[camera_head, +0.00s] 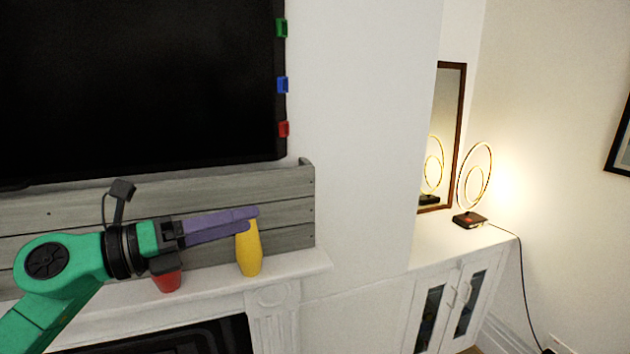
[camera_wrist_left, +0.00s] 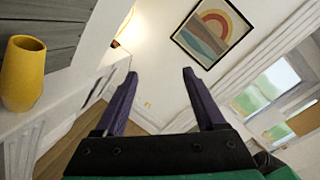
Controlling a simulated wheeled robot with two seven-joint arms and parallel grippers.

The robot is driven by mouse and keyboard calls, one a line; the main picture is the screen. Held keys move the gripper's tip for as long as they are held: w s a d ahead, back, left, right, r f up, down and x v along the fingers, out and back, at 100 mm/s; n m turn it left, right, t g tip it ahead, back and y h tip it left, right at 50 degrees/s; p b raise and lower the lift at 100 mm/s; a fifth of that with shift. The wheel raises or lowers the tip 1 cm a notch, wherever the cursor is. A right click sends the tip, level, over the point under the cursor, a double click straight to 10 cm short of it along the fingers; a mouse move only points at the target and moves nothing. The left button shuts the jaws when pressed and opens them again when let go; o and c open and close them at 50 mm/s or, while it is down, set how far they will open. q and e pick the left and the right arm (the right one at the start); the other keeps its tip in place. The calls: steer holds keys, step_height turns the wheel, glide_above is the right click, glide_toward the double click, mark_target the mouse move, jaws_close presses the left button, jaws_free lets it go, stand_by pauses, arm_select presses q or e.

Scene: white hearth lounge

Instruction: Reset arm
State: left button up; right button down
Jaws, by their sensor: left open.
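My left gripper (camera_head: 253,218) comes in from the left in the head view, with a green arm and purple fingers. Its fingers extend to the right in front of the mantel, and the tips overlap the top of a yellow vase (camera_head: 249,254) in the picture. In the left wrist view the two purple fingers (camera_wrist_left: 158,80) are spread apart with nothing between them. The yellow vase also shows at the left of that view (camera_wrist_left: 22,75), outside the fingers, upright and apart from them. My right gripper is in neither view.
The vase stands on a white mantel (camera_head: 306,263) beside a red pot (camera_head: 168,283). A black TV (camera_head: 140,80) has green, blue and red blocks at its right edge. A white cabinet (camera_head: 440,249) with a ring lamp (camera_head: 470,219) stands right. A framed picture (camera_wrist_left: 213,30) hangs beyond the fingers.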

arm_select(q)
steer(key=w+a+f+n+t+y, duration=0.35)
steer(key=a+n+t+y, duration=0.2)
steer(key=n, duration=0.65)
steer(key=w+a+f+n+t+y, duration=0.35)
steer(key=n+t+y, duration=0.2)
steer(key=n, duration=0.65)
steer(key=s+a+f+n+g+y, duration=0.2)
steer(key=a+f+n+g+y, duration=0.15)
steer(key=f, duration=0.35)
steer(key=s+a+f+n+g+y, duration=0.1)
steer(key=a+f+n+g+y, duration=0.1)
steer(key=f+n, duration=0.35)
steer(key=s+d+f+n+g+h, duration=0.1)
steer(key=s+d+f+n+g, duration=0.1)
steer(key=s+f+g, duration=0.65)
steer(key=s+d+f+n+g+h, duration=0.1)
steer(key=s+d+f+n+g, duration=0.15)
steer(key=s+f, duration=1.15)
step_height(320, 180, down, 28)
steer(key=s+a+r+g+b, duration=0.1)
steer(key=s+g+b, duration=0.1)
steer(key=s+a+f+g, duration=0.1)
steer(key=s+a+f, duration=0.1)
steer(key=s+f, duration=1.1)
steer(key=shift+s+a+m+y+b, duration=0.35)
steer(key=shift+s+a+m, duration=0.1)
steer(key=shift+s, duration=0.7)
